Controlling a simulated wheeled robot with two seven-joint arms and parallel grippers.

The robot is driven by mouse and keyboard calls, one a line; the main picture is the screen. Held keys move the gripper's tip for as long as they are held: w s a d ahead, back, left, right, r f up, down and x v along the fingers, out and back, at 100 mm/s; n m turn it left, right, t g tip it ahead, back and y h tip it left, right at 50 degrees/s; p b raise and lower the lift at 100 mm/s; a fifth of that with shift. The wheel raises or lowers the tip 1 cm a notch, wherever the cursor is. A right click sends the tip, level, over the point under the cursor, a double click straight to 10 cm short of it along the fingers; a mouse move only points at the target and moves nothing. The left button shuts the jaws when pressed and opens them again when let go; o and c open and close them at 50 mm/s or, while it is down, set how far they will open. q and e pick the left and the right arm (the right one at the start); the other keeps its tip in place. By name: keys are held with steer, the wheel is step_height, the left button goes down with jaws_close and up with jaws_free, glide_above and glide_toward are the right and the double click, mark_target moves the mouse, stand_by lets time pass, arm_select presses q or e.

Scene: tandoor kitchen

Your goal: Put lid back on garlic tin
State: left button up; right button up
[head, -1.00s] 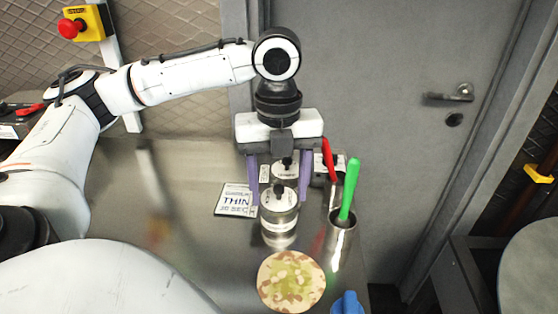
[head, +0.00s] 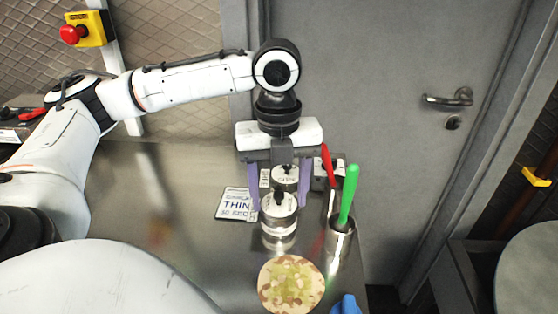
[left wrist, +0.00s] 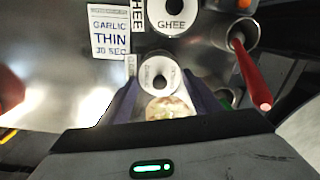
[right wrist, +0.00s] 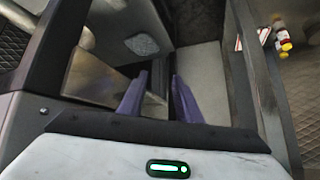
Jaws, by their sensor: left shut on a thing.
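My left gripper (head: 279,203) reaches down with its purple fingers on either side of the garlic lid (head: 280,207), a pale disc with a black knob and silver side. It is shut on this lid. The lid also shows between the fingers in the left wrist view (left wrist: 160,73). The steel garlic tin (head: 279,241) stands directly below the lid, mostly hidden; I cannot tell whether the two touch fully. My right gripper (right wrist: 158,98) shows only in the right wrist view, open with nothing between its fingers.
A lidded ghee tin (left wrist: 172,15) stands just behind. A card (head: 236,204) lies left. To the right are steel holders with a green-handled tool (head: 349,193) and a red-handled one (head: 328,163). A topped flatbread (head: 291,284) lies in front. The counter's left is clear.

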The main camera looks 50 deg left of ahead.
arm_select(q)
steer(key=shift+p, duration=0.75)
stand_by(0.4)
stand_by(0.4)
steer(key=o, duration=1.6)
step_height(320, 180, up, 2)
steer(key=p, duration=0.3)
steer(key=shift+r, duration=2.5)
jaws_close()
